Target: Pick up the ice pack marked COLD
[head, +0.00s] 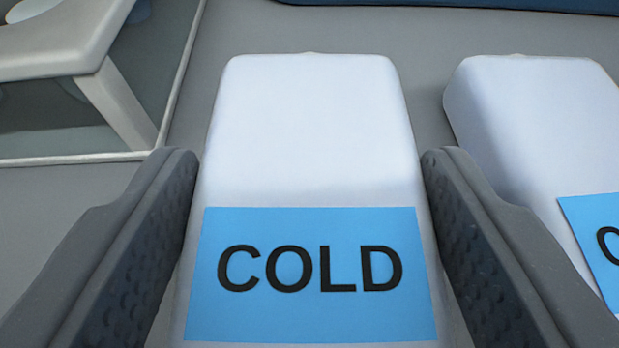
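A white ice pack (310,130) lies in the middle of the head view, its long side running away from me. Its light blue label (310,320) reads COLD in black letters. My gripper (310,165) has one dark grey textured finger along each side of this pack, close against its edges. I cannot tell whether the fingers press on it or just stand beside it. The near end of the pack is cut off by the bottom of the picture.
A second white pack (535,115) lies close by on the right; its blue label is cut off after the first letter. A glass-sided container with a pale rim (75,160) stands at the upper left. The grey surface (430,40) is bare beyond the packs.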

